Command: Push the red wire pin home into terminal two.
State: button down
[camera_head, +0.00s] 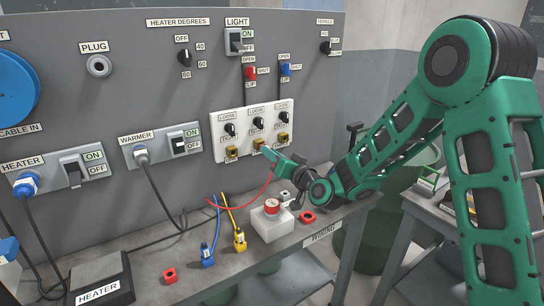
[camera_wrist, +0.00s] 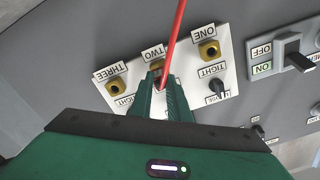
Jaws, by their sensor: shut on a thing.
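My gripper (camera_head: 267,151) is at the white terminal panel (camera_head: 220,128), with its green fingertips just at the middle yellow terminal, terminal two (camera_head: 258,142). In the wrist view the panel is upside down. My gripper (camera_wrist: 160,92) is shut on the end of the red wire (camera_wrist: 175,35) right by terminal two (camera_wrist: 154,66). The red wire (camera_head: 262,188) hangs down from the fingers in the head view. The pin is hidden between the fingers, so I cannot tell how deep it sits. Terminal one (camera_wrist: 209,50) and terminal three (camera_wrist: 117,85) are on either side, both empty.
A blue plug (camera_head: 207,255) and a yellow plug (camera_head: 239,240) with wires stand on the grey bench below. Knobs and a switch (camera_wrist: 293,55) project from the wall near the panel.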

jog(key=shift+w+a, duration=0.35)
jog(key=shift+w, duration=0.2)
jog(key=c, duration=1.6)
grip_release()
jog(key=v, duration=1)
jog(key=shift+s+d, duration=0.3)
